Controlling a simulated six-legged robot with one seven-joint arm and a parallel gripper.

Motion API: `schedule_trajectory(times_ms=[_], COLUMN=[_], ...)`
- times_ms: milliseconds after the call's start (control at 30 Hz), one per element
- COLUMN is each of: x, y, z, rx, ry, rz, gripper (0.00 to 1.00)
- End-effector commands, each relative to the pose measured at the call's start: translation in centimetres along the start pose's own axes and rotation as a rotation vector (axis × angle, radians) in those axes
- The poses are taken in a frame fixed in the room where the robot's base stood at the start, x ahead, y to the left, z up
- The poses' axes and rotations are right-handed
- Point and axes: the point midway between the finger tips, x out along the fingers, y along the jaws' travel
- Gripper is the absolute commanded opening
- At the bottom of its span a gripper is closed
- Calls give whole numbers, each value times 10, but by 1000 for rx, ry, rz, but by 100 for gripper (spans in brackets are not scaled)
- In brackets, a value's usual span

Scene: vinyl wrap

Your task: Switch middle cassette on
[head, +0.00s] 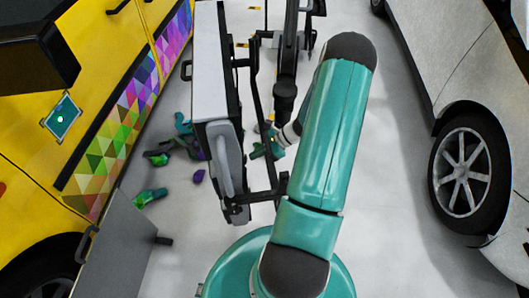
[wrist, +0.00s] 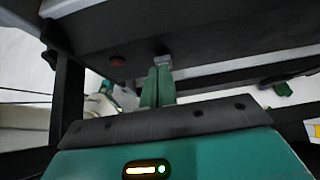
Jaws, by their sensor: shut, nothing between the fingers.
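In the wrist view my gripper (wrist: 158,72) is shut and empty, its two green fingers pressed together and pointing up at a dark panel (wrist: 220,35). A small grey block that looks like a switch (wrist: 162,61) sits on the panel's lower edge, right at the fingertips. I cannot tell whether they touch it, nor its on or off position. A dull red round spot (wrist: 117,62) is on the panel to the left. In the head view a long light-grey unit (head: 212,80) hangs on a black frame left of my arm. I cannot single out the middle cassette.
A yellow vehicle (head: 100,60) with a coloured triangle wrap stands at left, and a silver car (head: 440,50) at right. Coloured scraps (head: 160,158) lie on the floor. A grey cabinet (head: 110,245) stands at lower left. Floor between my arm and the silver car is clear.

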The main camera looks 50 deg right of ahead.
Motion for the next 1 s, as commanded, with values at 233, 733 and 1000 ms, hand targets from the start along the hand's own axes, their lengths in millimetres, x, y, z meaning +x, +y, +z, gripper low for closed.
schedule_trajectory(times_ms=[233, 733, 1000], x=[0, 7, 4], y=[0, 0, 0], z=[1, 10, 16], rx=[0, 2, 1], ry=[0, 123, 122], rz=[0, 2, 2], gripper=[0, 0, 0])
